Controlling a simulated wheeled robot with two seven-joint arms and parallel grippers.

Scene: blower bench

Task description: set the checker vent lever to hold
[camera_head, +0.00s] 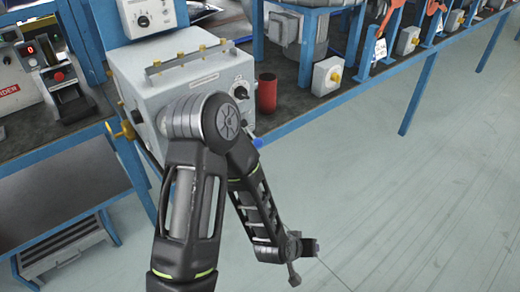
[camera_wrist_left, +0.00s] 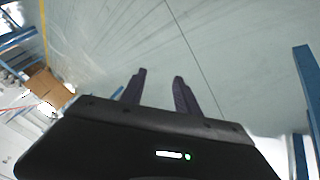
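The checker appears to be the grey box (camera_head: 180,85) on the bench, with a row of brass fittings on top. On its front is a black knob (camera_head: 240,92). A blue-tipped lever (camera_head: 258,142) sticks out low at its right, partly behind my arm; I cannot read its setting. My arm, which I take as the left, crosses in front of the box and hides much of its front. Its gripper (camera_head: 312,247) is over the floor, well below and right of the lever. In the wrist view the gripper (camera_wrist_left: 158,92) is open and empty. My right gripper is not seen.
A red cylinder (camera_head: 267,93) stands right of the box. Yellow valve handles (camera_head: 125,130) stick out at its left. A white box with a yellow knob (camera_head: 327,76) sits farther right. Blue bench legs (camera_head: 418,95) stand along the edge. The floor (camera_head: 400,200) in front is clear.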

